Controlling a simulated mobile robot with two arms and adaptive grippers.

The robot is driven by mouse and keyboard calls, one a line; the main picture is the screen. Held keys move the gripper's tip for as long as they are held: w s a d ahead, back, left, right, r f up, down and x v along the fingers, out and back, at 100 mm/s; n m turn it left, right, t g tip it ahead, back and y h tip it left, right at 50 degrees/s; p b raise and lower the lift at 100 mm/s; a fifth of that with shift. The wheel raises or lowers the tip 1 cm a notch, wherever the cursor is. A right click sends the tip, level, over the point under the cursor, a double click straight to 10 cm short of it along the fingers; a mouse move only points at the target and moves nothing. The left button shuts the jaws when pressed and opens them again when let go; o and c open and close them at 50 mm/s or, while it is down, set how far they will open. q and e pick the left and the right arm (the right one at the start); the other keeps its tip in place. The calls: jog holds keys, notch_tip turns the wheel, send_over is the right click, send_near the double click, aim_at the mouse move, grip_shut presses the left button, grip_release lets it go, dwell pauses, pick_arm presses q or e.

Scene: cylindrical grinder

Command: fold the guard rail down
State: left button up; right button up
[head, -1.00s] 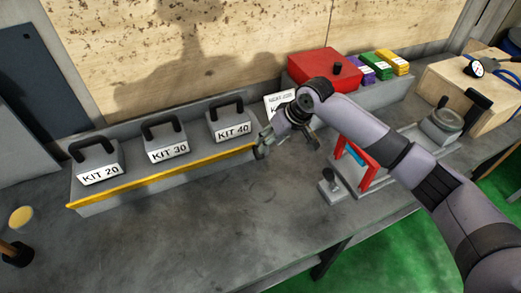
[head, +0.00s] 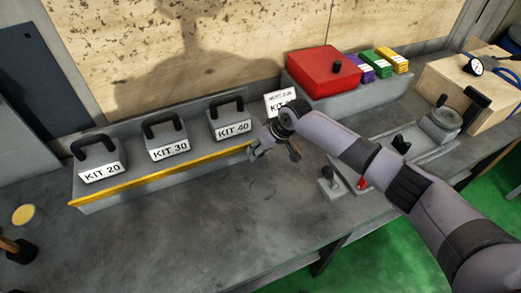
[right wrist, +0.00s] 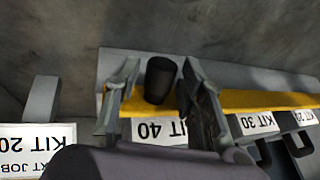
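The yellow guard rail (head: 160,179) runs along the front edge of the grey kit shelf (head: 110,198), before the kit boxes. It also shows in the right wrist view (right wrist: 235,101). A black knob (right wrist: 160,80) stands at the rail near its KIT 40 end. My right gripper (head: 258,150) is at that end. In the head view the gripper hides the knob and the rail's right end. My left gripper is in no view.
On the shelf stand KIT 20 (head: 100,163), KIT 30 (head: 167,140) and KIT 40 (head: 231,122). A card (head: 279,101) reading KIT 20 stands behind my gripper. A red box (head: 324,74) is at the back. The bench before the shelf is clear.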

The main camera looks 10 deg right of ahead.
grip_shut()
dwell(0.3)
jog(key=shift+s+f+t+y, duration=0.25)
jog(key=shift+f+t+y, duration=0.05)
jog(key=shift+t, duration=0.3)
jog(key=shift+f+t, duration=0.35)
jog(key=shift+t, duration=0.35)
jog(key=shift+s+d+f+n+t+y+b, duration=0.1)
jog(key=shift+f+n+t+y+b, duration=0.3)
jog(key=shift+f+t+y+b, duration=0.65)
jog(key=shift+r+t+b, duration=0.15)
jog(key=shift+t+b, duration=0.45)
jog(key=shift+t, duration=0.25)
